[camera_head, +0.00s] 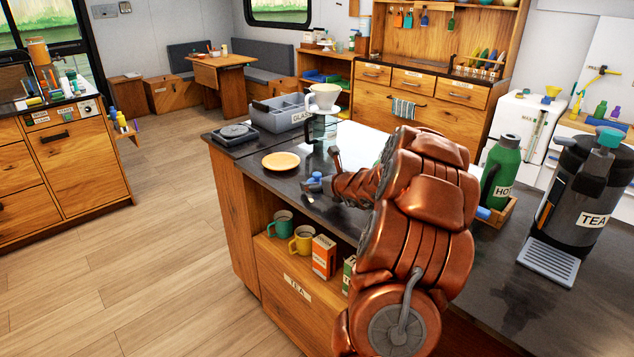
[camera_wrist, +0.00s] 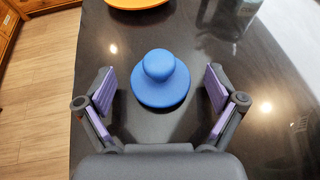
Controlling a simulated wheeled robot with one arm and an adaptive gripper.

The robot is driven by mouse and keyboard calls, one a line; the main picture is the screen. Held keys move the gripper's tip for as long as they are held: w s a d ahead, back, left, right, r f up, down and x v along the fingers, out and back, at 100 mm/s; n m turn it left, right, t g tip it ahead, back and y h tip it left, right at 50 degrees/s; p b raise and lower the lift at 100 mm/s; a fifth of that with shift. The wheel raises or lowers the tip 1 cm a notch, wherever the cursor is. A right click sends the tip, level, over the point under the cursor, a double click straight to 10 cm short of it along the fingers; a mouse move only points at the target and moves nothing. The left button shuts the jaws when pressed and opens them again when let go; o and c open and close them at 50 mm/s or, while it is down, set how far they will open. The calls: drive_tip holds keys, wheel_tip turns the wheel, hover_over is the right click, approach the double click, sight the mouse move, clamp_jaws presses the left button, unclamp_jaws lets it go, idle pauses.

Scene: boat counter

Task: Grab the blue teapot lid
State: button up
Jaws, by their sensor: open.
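The blue teapot lid (camera_wrist: 160,80) is a round disc with a ball knob, and lies on the dark counter in the wrist view. In the head view a small blue piece of it (camera_head: 315,176) shows by the end of my arm, partly hidden. My gripper (camera_wrist: 159,85) is open, with one purple-padded finger on each side of the lid and a gap between each pad and the lid. In the head view my copper-coloured arm covers much of the counter around it. No teapot can be made out.
An orange plate (camera_head: 281,162) lies just beyond the lid. A glass carafe with a white dripper (camera_head: 323,97) stands behind. A green flask (camera_head: 502,165) and a TEA dispenser (camera_head: 583,195) stand to the right. The counter's left edge (camera_wrist: 80,90) is close to the left finger.

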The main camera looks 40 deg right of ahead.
drive_tip(key=shift+c, duration=0.4)
drive_tip(key=c, duration=1)
